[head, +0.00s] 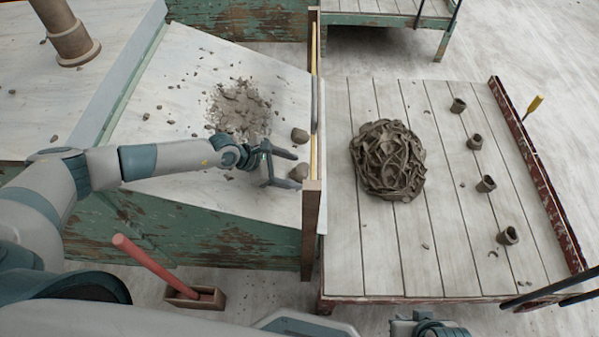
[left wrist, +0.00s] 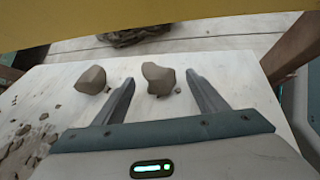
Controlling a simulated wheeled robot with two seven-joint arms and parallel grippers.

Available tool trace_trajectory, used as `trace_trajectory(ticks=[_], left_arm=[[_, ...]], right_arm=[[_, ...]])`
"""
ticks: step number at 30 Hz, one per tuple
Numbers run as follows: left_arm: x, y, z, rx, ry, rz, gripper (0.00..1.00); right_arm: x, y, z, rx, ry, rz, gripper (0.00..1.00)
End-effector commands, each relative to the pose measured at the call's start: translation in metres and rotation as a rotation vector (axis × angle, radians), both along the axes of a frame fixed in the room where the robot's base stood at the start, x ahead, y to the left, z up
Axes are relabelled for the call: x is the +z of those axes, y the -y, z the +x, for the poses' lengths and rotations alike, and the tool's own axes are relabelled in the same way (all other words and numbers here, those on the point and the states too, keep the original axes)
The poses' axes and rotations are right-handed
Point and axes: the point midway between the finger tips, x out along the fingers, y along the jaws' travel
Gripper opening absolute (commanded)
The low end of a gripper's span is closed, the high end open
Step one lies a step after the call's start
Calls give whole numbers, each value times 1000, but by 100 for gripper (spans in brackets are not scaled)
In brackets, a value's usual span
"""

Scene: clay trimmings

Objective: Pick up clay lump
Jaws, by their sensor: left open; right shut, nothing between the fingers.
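Two brown-grey clay lumps lie on the pale tabletop near its right edge. The nearer lump (head: 299,172) is ahead of the left gripper's opening in the head view. In the left wrist view, this lump (left wrist: 158,78) appears between the two fingertips, with a gap on each side. The farther lump (head: 299,136) is outside the fingers; it also shows left of them in the left wrist view (left wrist: 91,80). My left gripper (head: 290,167) is open and empty, low over the table. My right gripper (head: 430,326) is only partly visible at the bottom edge, shut and empty.
Clay crumbs (head: 240,110) are heaped on the table behind the left gripper. An upright wooden board (head: 311,220) borders the table's right edge. Beyond it, a slatted cart (head: 345,270) carries a clay-strip pile (head: 388,160) and several small pots (head: 486,184).

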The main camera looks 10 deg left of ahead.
Motion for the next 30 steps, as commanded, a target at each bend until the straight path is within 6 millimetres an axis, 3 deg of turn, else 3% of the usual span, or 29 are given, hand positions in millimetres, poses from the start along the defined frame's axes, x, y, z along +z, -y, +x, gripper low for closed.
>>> trace_trajectory(ticks=[6, 20, 26, 30], left_arm=[[-13, 11, 7, 1, 1, -1, 66], [-13, 11, 7, 1, 1, 0, 66], [-13, 11, 7, 1, 1, 0, 20], [-13, 11, 7, 1, 1, -1, 17]], right_arm=[[-1, -4, 2, 3, 17, 10, 0], [0, -4, 2, 4, 19, 11, 0], [0, -4, 2, 4, 17, 10, 0], [0, -4, 2, 4, 18, 9, 0]])
